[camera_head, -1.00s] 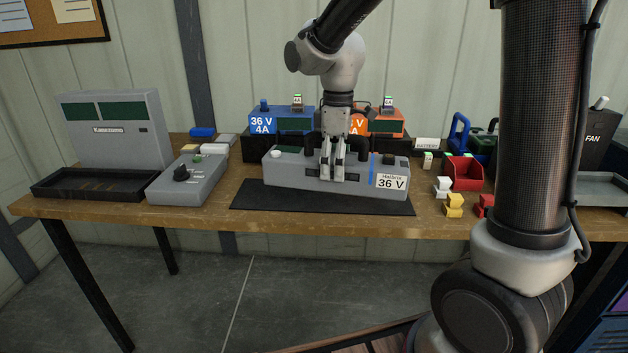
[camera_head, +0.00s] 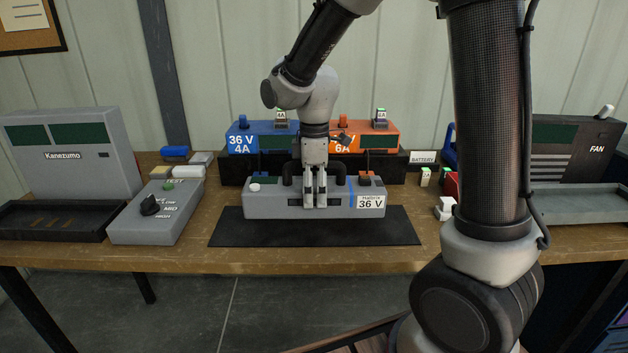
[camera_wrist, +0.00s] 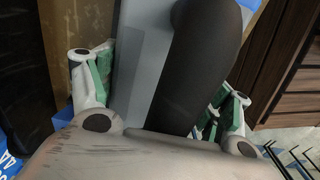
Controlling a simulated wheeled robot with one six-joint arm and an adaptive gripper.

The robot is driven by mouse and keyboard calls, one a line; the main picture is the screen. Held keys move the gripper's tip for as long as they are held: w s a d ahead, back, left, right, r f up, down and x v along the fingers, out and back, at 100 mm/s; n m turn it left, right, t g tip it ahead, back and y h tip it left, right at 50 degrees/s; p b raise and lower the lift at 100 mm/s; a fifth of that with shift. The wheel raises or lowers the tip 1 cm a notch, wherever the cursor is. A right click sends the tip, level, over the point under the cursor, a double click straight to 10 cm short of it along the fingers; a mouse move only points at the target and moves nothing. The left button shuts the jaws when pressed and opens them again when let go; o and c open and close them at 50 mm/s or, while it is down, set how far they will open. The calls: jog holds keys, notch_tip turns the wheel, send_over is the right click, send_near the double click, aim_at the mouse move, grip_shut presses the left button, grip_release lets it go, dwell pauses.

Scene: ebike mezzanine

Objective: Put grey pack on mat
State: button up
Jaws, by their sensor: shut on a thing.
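The grey pack (camera_head: 270,206), with a 36 V label and a blue stripe at its right end, lies level over the rear part of the black mat (camera_head: 312,236). Whether its underside touches the mat or hangs slightly above it I cannot tell. My gripper (camera_head: 315,202) points down at the pack's middle and is shut on it. The wrist view shows the pack's grey body (camera_wrist: 146,45) and black handle between my two fingers. The mat's front strip is bare.
Behind the pack stand a blue charger (camera_head: 258,137) and an orange charger (camera_head: 368,139). A grey tester box (camera_head: 160,215) with a knob sits left of the mat. Small white and green blocks (camera_head: 446,207) lie to the right, partly behind my arm.

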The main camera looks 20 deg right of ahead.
jog(key=shift+f, duration=2.1)
jog(key=shift+f, duration=0.1)
jog(key=o, duration=2.1)
